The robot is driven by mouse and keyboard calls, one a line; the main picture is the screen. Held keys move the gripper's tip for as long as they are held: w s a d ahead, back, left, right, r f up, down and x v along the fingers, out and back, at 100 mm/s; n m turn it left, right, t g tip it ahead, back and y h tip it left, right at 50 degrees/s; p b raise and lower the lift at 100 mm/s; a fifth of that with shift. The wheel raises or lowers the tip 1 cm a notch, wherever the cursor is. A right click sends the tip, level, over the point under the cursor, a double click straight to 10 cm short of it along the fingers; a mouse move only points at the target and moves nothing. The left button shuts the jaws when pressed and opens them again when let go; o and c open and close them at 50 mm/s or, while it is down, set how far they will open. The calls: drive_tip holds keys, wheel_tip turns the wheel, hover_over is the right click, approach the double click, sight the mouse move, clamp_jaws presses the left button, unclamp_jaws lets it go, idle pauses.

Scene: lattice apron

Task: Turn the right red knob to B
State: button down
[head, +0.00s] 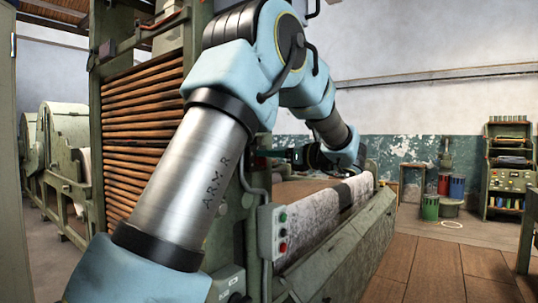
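No red knob with a letter B can be made out. A grey control box (272,232) on the machine's near corner post carries a green button (283,217) at the top and a red one (283,247) at the bottom; I cannot tell whether the red one is a knob. My gripper (268,154) is small and dark, beyond the corner post and above the machine's bed, pointing left. It is seen side-on and partly hidden, so its fingers cannot be read. It is apart from the control box.
A large green machine with a stack of brown rollers (140,125) stands at left. Its long fabric-covered side (325,225) runs back to the right. A green rack (512,180) with an instrument panel stands far right, near coloured drums (456,188). The brown floor (440,265) at right is clear.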

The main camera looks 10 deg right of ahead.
drive_tip(key=shift+a+f+n+b, duration=0.2)
drive_tip(key=shift+n+b, duration=0.1)
idle(0.4)
drive_tip(key=n+b, duration=0.6)
drive_tip(key=b, duration=0.1)
drive_tip(key=a+f+n+b, duration=0.1)
drive_tip(key=n+b, duration=0.2)
drive_tip(key=b, duration=0.1)
drive_tip(key=shift+s+n, duration=0.4)
drive_tip(key=shift+r+n+b, duration=0.1)
drive_tip(key=shift+n+b, duration=0.55)
drive_tip(key=shift+n, duration=0.05)
drive_tip(key=shift+r, duration=0.1)
drive_tip(key=c, duration=0.9)
unclamp_jaws()
drive_tip(key=shift+o, duration=0.2)
